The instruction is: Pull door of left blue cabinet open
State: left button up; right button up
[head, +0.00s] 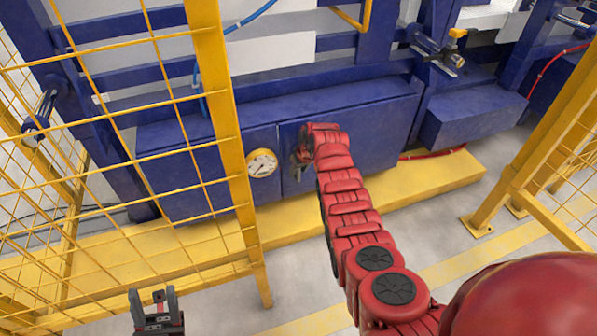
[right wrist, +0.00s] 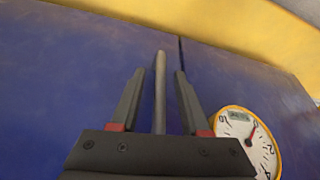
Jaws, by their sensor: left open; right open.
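The left blue cabinet is low and wide, with a door (head: 375,135) to the right of a thin vertical seam. The door looks closed. A grey bar handle (right wrist: 160,85) stands on the door beside the seam; in the head view my right gripper mostly hides it. My right gripper (head: 302,153) is at the door front. In the right wrist view its open fingers (right wrist: 157,90) lie on either side of the handle, with a gap on each side. My left gripper (head: 157,304) is open and empty, low at the bottom left, far from the cabinet.
A round yellow-rimmed gauge (head: 262,163) sits on the panel left of the seam. A yellow mesh fence with a thick post (head: 222,120) stands in front on the left. A yellow plinth (head: 420,180) runs below the cabinet. Another blue box (head: 472,118) stands to the right.

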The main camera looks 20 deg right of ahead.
grip_shut()
dwell(1.4)
